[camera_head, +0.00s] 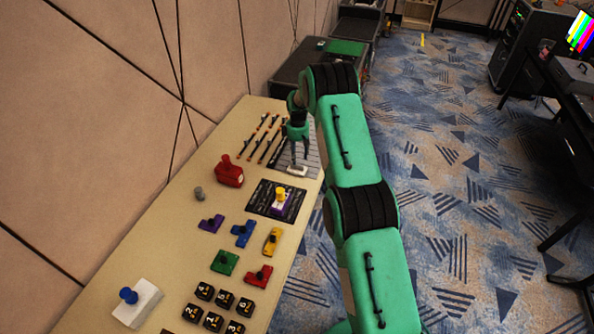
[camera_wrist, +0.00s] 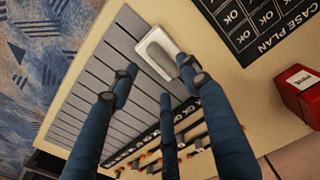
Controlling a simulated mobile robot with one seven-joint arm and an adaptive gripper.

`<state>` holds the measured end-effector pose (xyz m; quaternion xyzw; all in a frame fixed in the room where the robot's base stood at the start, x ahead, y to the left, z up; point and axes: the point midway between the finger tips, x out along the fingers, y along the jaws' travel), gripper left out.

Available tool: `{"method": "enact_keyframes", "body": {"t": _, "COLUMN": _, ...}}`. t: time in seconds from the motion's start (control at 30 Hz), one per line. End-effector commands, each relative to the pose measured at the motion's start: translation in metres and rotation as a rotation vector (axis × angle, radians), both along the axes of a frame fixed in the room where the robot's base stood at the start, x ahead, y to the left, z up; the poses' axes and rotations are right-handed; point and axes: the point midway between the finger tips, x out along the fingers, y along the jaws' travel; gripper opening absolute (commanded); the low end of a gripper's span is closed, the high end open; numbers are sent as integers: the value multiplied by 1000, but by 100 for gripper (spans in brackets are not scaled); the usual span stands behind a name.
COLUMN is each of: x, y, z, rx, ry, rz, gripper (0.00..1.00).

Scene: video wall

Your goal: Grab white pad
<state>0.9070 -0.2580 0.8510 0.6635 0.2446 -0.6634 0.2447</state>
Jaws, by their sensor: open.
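The white pad (camera_head: 297,170) is a small block with rounded corners on the tan table's far right part, by the grey slatted panel. In the wrist view the white pad (camera_wrist: 145,64) shows a grey inset on top and lies at the edge of the grey slats. My gripper (camera_head: 299,157) points down over it with its fingers spread. In the wrist view my gripper (camera_wrist: 158,75) has its fingertips close to the pad, one overlapping its right edge in the picture. I cannot tell whether they touch it.
The grey slatted panel (camera_wrist: 82,93) lies beside the pad. A black case-plan mat (camera_head: 262,208), a red block (camera_head: 229,172) and several coloured knobbed pieces stand nearer on the table (camera_head: 170,230). Thin rods lie left of my gripper. A white block with a blue knob (camera_head: 146,300) is at the near left.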

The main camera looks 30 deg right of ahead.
Motion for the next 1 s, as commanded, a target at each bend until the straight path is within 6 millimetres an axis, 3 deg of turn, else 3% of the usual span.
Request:
{"method": "enact_keyframes", "body": {"t": 0.33, "x": -1, "y": 0, "z": -4, "rx": 0, "ry": 1, "rz": 0, "gripper": 47}}
{"method": "enact_keyframes", "body": {"t": 0.8, "x": -2, "y": 2, "z": -47, "rx": 0, "ry": 1, "rz": 0, "gripper": 47}}
{"method": "enact_keyframes", "body": {"t": 1.0, "x": -2, "y": 2, "z": -52, "rx": 0, "ry": 0, "rz": 0, "gripper": 47}}
